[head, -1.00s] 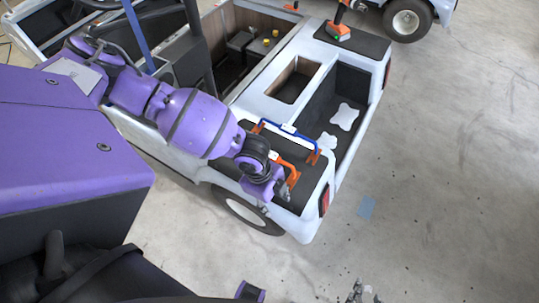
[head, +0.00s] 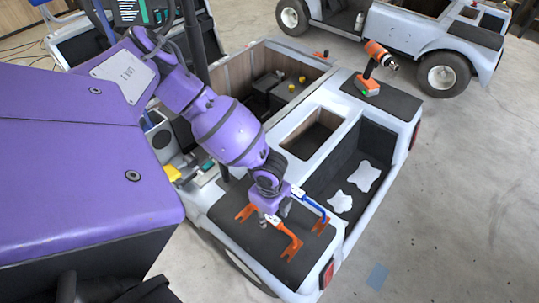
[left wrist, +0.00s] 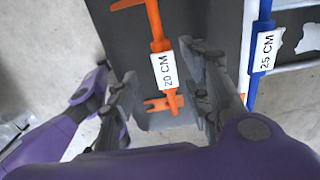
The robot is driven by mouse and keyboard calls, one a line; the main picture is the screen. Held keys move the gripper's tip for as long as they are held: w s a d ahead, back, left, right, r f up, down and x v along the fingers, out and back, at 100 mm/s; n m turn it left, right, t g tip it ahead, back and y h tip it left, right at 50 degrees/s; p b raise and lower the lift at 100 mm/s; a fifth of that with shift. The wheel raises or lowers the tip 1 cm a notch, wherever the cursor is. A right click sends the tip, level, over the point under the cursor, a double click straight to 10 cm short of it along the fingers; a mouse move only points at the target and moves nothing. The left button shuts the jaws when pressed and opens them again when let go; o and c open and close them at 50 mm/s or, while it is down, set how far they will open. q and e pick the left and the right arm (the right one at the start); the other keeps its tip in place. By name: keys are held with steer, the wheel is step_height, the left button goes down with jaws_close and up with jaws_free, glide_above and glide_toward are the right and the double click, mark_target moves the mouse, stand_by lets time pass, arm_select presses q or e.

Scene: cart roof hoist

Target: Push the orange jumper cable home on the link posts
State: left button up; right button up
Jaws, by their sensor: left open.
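The orange jumper cable (head: 292,245) lies on the dark rear deck of the white cart, a forked orange end showing on each side of my gripper. In the left wrist view the orange cable (left wrist: 157,35) carries a white "20 CM" tag. My left gripper (head: 272,222) is just above the cable's middle. In the left wrist view its open fingers (left wrist: 160,95) stand on either side of the cable, with no clear grip on it. The link posts are too small or hidden to make out. My right gripper is not in view.
A blue cable (head: 313,204) tagged "25 CM" lies close beside the orange one; it also shows in the left wrist view (left wrist: 262,60). An orange drill (head: 372,68) stands on the far dark pad. White pads (head: 364,177) lie in the open well. Another cart (head: 440,45) stands behind.

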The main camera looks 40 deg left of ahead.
mark_target(273, 218)
arm_select(q)
steer(key=f, duration=0.3)
steer(key=shift+w+d+f, duration=0.25)
steer(key=shift+w+f, duration=0.1)
steer(key=shift+f, duration=0.1)
steer(key=c, duration=1)
jaws_close()
step_height(273, 218, up, 9)
steer(key=shift+f+p, duration=0.1)
steer(key=shift+p, duration=0.2)
steer(key=shift+r, duration=0.6)
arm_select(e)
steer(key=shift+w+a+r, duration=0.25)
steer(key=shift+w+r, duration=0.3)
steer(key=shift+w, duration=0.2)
